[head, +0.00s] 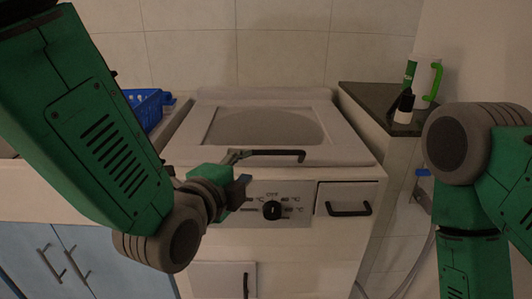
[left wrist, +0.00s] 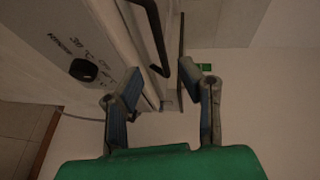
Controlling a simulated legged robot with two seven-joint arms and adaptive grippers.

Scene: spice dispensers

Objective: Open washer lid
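The white washer (head: 190,150) stands in the middle of the head view. Its lid (head: 203,125), with a grey window, lies flat on top and looks shut. A black bar handle (head: 275,154) runs along the lid's front edge. My left gripper (head: 242,168) is at the washer's front, by the handle's left end. In the left wrist view, my left gripper (left wrist: 160,75) has its fingers spread, with the dark handle (left wrist: 155,38) reaching towards the gap between them. I cannot tell whether they touch. My right arm shows at the right; its gripper is out of view.
The front panel has a black knob (head: 272,210) and a drawer with a black handle (head: 348,209). A blue basket (head: 148,106) stands at left. Blue cabinets (head: 55,262) are below it.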

